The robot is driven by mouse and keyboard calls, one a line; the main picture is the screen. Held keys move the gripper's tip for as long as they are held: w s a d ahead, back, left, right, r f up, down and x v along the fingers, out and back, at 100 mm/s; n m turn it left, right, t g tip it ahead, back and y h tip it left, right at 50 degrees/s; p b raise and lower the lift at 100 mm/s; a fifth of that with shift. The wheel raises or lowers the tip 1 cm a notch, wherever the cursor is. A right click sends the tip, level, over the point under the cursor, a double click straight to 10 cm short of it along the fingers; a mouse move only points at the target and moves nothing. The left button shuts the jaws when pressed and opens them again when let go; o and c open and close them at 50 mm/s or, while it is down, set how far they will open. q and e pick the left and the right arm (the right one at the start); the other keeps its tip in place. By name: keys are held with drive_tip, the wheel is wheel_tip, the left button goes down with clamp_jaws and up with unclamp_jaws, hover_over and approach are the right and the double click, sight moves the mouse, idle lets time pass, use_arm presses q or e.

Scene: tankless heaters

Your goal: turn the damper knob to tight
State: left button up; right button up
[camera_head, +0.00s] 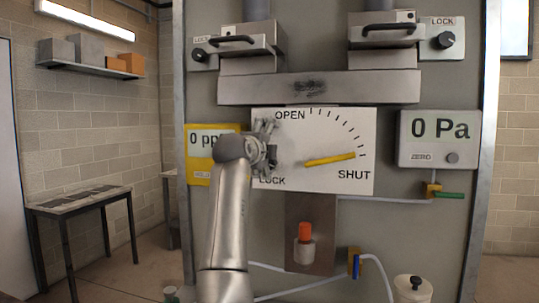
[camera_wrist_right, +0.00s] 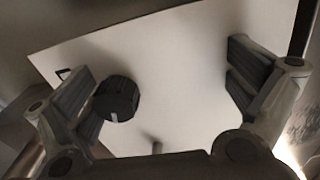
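The white dial plate (camera_head: 320,125) on the upright panel reads OPEN at the top, SHUT at lower right and LOCK at lower left. A yellow lever (camera_head: 330,159) on it points right, a little above the word SHUT. My right gripper (camera_head: 266,142) is in front of the plate's left part and mostly hides a dark knob (camera_head: 272,157) above LOCK. In the right wrist view, my right gripper (camera_wrist_right: 165,92) is open. The black round knob (camera_wrist_right: 117,98) with a pale mark lies between its fingers, close to the left one; contact cannot be told. My left gripper is not in view.
A yellow ppm display (camera_head: 198,155) is left of the plate, partly behind my arm. A 0 Pa gauge (camera_head: 438,138) is at the right. Two handled hatches (camera_head: 250,42) (camera_head: 385,35) have LOCK knobs beside them. An orange-capped fitting (camera_head: 305,235) is below.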

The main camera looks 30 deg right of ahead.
drive_tip(key=shift+s+r, duration=0.15)
drive_tip(key=shift+r, duration=0.5)
drive_tip(key=shift+s+a, duration=0.15)
drive_tip(key=shift+a, duration=0.3)
drive_tip(key=shift+c, duration=0.6)
drive_tip(key=shift+s+a+f+b, duration=0.35)
drive_tip(key=shift+a+b, duration=0.1)
drive_tip(key=shift+b, duration=0.15)
drive_tip(key=c, duration=0.4)
drive_tip(key=shift+s+a+f+b, duration=0.2)
drive_tip(key=shift+s+a+b, duration=0.2)
drive_tip(key=shift+a, duration=0.2)
drive_tip(key=shift+c, duration=0.7)
drive_tip(key=b+v, duration=0.2)
drive_tip(key=v, duration=0.8)
drive_tip(key=shift+s+f+b, duration=0.15)
drive_tip(key=shift+f+b, duration=0.15)
drive_tip(key=shift+f, duration=0.05)
